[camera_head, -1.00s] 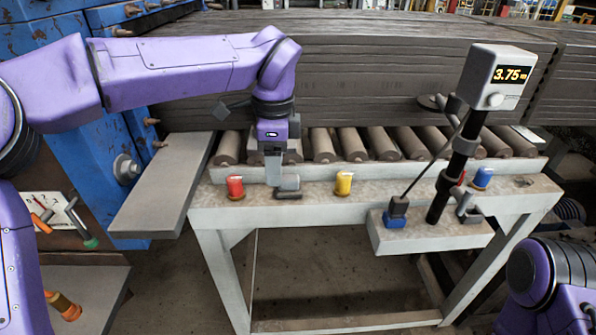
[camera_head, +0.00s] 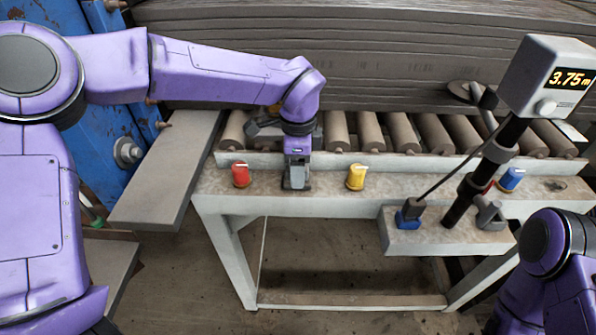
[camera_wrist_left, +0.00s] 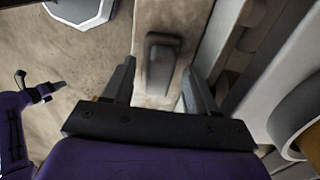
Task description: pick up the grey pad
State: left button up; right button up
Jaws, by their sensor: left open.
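The grey pad (camera_wrist_left: 161,60) shows in the left wrist view as a small dark grey block with rounded edges. It lies on the worn pale top of the bench's front beam. My left gripper (camera_wrist_left: 158,72) is open, with one finger to each side of the pad's near end; the fingers do not appear to touch it. In the head view my left gripper (camera_head: 297,185) points down at the front beam, between the red knob and the yellow knob, and largely hides the pad.
A red knob (camera_head: 240,174) and a yellow knob (camera_head: 356,177) flank the gripper. Rollers (camera_head: 370,131) lie behind. A display (camera_head: 553,77) reading 3.75 stands on a black post (camera_head: 480,172) at right. A grey plate (camera_head: 165,175) lies left.

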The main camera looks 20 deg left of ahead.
pick_arm(q)
jog(key=shift+s+a+f, duration=0.1)
jog(key=shift+f, duration=0.15)
jog(key=c, duration=1.1)
jog(key=shift+o, duration=0.2)
jog(key=shift+r, duration=0.15)
jog(key=shift+r, duration=0.3)
jog(key=s+d+r+b, duration=0.6)
jog(key=s+d+r, duration=0.2)
jog(key=s+r, duration=0.3)
jog(key=shift+s+r, duration=0.25)
jog(key=shift+r, duration=0.35)
